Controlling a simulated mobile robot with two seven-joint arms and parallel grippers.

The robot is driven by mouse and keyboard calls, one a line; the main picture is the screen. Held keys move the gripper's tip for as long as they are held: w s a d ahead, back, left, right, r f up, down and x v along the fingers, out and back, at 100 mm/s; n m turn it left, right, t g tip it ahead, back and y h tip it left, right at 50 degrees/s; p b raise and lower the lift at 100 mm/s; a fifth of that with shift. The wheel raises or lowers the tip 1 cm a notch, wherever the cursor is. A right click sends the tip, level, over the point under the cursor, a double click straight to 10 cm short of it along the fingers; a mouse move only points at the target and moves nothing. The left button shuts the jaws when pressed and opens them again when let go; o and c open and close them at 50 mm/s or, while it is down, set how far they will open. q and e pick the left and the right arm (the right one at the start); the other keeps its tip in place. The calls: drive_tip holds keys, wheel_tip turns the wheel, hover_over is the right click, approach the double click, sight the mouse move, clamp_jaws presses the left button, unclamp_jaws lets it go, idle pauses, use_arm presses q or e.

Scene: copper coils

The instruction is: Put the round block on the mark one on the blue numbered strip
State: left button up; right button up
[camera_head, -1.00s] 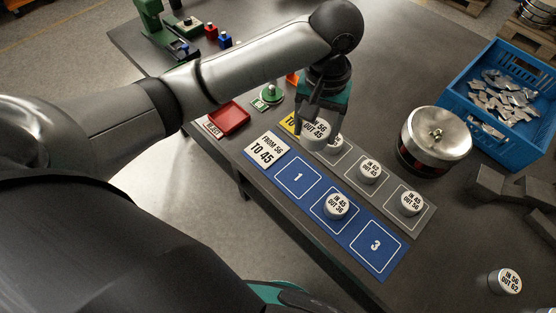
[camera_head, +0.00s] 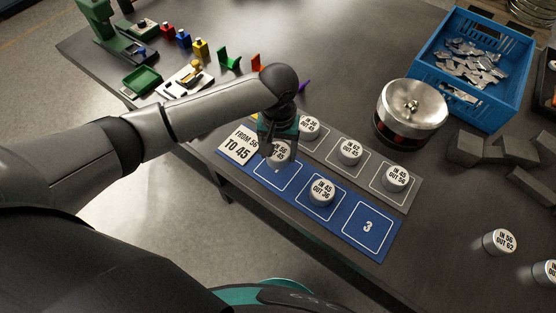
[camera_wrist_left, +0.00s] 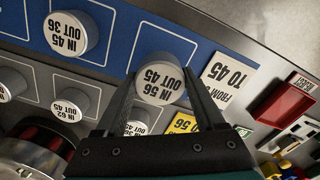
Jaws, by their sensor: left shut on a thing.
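My left gripper (camera_head: 279,152) is shut on a round silver block (camera_head: 281,151) labelled IN 56 OUT 45. In the left wrist view the block (camera_wrist_left: 160,80) is upright between the fingers (camera_wrist_left: 160,98). It is over the mark one square (camera_head: 266,177) of the blue strip (camera_head: 367,228) and hides part of its number. I cannot tell whether it touches the strip. A block labelled IN 45 OUT 36 (camera_head: 321,191) stands on the middle square; square 3 is bare. My right gripper is not in view.
The grey strip (camera_head: 327,150) alongside holds blocks, including IN 62 OUT 45 (camera_head: 350,151) and IN 45 OUT 56 (camera_head: 396,178). A steel pot-like object (camera_head: 412,112) and a blue crate (camera_head: 437,72) stand behind. A loose block (camera_head: 500,241) stands at right.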

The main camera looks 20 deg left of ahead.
sight(278, 161)
use_arm(q)
wheel_tip(278, 161, down, 4)
drive_tip(key=shift+r+b, duration=0.1)
drive_tip(key=shift+b, duration=0.45)
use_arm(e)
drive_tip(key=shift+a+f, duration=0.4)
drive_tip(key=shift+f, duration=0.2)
use_arm(q)
drive_tip(key=shift+f, duration=0.3)
drive_tip(key=o, duration=1.3)
drive_tip(key=shift+o, duration=1.4)
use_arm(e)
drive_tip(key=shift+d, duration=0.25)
use_arm(q)
wheel_tip(278, 161, up, 12)
drive_tip(key=p, duration=0.3)
drive_tip(key=shift+r, duration=0.2)
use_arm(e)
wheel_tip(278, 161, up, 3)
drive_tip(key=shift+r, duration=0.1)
